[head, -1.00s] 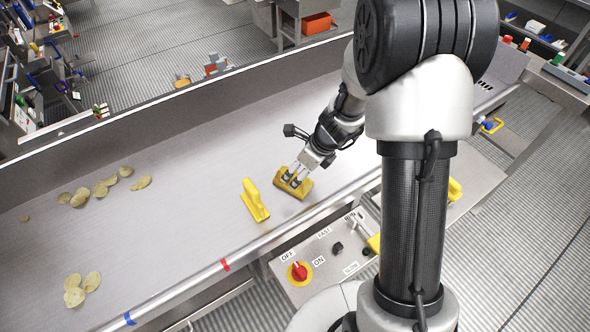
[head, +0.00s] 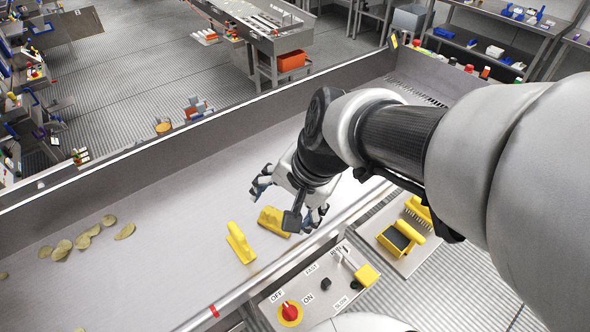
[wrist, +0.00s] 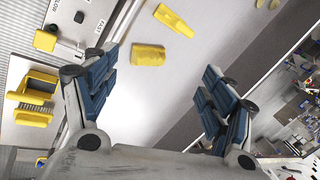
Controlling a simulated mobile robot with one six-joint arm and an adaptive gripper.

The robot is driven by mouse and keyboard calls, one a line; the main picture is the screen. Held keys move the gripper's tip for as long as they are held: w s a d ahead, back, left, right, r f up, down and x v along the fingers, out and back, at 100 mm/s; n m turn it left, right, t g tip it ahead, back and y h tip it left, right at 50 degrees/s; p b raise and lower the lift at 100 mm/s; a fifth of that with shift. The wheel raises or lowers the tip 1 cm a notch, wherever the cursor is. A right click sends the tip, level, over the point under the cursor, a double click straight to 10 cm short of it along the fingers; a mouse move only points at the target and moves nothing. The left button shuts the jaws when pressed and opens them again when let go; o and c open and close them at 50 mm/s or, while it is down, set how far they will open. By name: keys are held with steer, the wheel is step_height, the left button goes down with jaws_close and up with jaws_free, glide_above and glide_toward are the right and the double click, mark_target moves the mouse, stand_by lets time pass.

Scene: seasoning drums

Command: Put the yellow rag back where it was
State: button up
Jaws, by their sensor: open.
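A control panel with a red knob (head: 289,311) stands at the conveyor's near side. A side shelf holds yellow brushes (head: 401,237). Potato chips (head: 84,237) lie on the left of the conveyor. A raised wall runs along its far side. The surface between chips and yellow tool is clear.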

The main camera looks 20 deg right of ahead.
steer(key=s+d+r+n+h, duration=0.1)
steer(key=s+r+n, duration=0.1)
steer(key=s+n, duration=0.3)
steer(key=s+d+r+n+h, duration=0.1)
steer(key=s+n, duration=0.3)
steer(key=s, duration=0.1)
steer(key=shift+s+d+r+n+t, duration=0.35)
steer(key=shift+s+n+t, duration=0.05)
steer(key=shift+f+b, duration=0.95)
